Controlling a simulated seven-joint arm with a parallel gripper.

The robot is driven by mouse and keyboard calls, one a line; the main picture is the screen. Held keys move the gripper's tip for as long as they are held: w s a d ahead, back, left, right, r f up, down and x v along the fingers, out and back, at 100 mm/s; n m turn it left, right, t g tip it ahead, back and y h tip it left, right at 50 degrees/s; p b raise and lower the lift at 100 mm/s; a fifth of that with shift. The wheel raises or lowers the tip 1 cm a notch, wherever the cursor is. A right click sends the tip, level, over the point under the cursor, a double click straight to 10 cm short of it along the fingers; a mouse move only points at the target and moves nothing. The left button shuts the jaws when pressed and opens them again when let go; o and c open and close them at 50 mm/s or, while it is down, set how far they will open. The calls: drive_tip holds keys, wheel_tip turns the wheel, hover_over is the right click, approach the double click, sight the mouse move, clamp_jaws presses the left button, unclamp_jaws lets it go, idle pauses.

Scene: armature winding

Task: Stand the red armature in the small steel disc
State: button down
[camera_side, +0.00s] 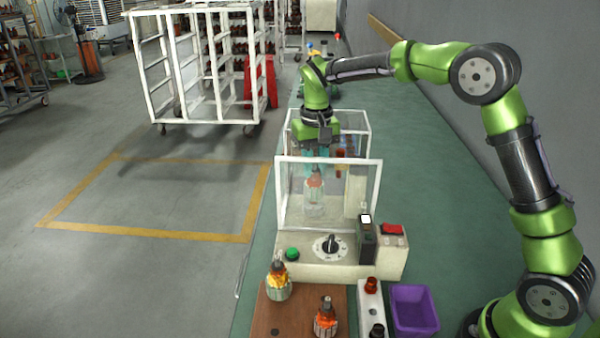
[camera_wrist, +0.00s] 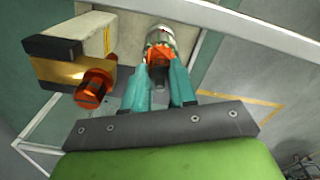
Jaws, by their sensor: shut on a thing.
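My gripper (camera_side: 314,170) is inside the clear-sided enclosure of the winding machine, pointing down, seen through the front panel. Its teal fingers are shut on an armature (camera_side: 314,196) with orange-red windings on top and a pale steel body, held upright. In the wrist view the fingers (camera_wrist: 160,78) close around the armature's orange-red windings (camera_wrist: 159,53), with its steel body (camera_wrist: 160,34) beyond. Whether its lower end touches anything is hidden. I cannot make out the small steel disc for certain; the armature and panel may hide it.
The enclosure's white frame (camera_side: 377,190) surrounds my gripper closely. A device with a red-orange cylinder (camera_wrist: 94,88) stands beside the held armature. In front, a brown board (camera_side: 300,308) carries a yellow-orange armature (camera_side: 278,282) and an orange-red one (camera_side: 325,320), beside a purple bin (camera_side: 414,310).

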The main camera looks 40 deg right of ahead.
idle(0.4)
drive_tip(key=c, duration=0.8)
unclamp_jaws()
drive_tip(key=shift+f, duration=0.1)
drive_tip(key=shift+r, duration=2.3)
